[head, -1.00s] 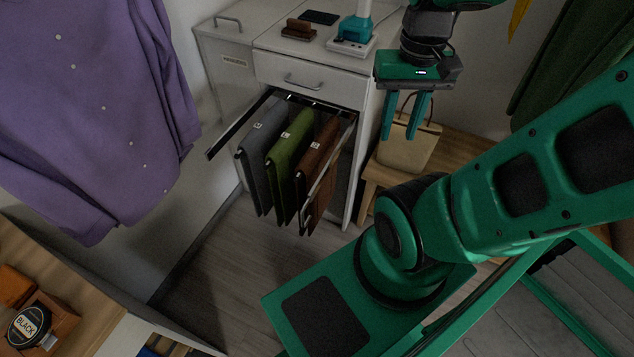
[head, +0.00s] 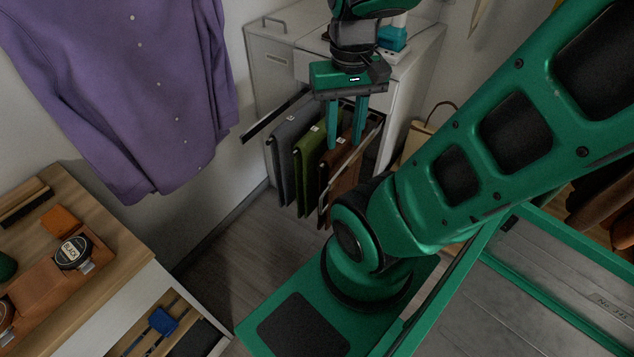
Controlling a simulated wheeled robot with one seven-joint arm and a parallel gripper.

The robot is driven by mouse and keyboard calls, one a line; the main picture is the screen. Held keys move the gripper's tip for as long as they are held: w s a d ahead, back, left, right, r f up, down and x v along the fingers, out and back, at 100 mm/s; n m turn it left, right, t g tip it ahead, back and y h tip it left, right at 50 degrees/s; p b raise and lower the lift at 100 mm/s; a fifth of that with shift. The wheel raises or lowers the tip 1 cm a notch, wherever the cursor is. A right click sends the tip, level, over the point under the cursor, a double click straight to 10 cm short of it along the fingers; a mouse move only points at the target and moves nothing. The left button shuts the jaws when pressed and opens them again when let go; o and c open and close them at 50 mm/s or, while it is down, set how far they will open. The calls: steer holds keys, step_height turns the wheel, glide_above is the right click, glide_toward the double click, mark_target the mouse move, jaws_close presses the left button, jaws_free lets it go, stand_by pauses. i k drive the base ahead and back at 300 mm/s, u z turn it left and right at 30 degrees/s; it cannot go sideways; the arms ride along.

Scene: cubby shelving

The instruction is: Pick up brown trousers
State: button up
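The brown trousers (head: 341,174) hang folded on the pull-out rack, rightmost of three pairs. Green trousers (head: 306,168) hang in the middle and grey trousers (head: 284,170) on the left. My gripper (head: 345,146) points down in front of the rack in the picture, its two fingers apart with a gap between them. The fingers overlap the top of the brown trousers in view. I cannot tell whether they touch. The gripper and its fingers hide part of the rack and the upper brown trousers.
The white cabinet (head: 272,62) stands behind the rack. A purple shirt (head: 150,85) hangs at the left. A beige bag (head: 415,137) is right of the rack. Grey floor (head: 240,250) is clear.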

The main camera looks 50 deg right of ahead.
mark_target(335, 157)
steer(key=u, duration=0.05)
steer(key=k, duration=1.3)
steer(key=z, duration=0.4)
steer(key=i, duration=1)
steer(key=u, duration=0.05)
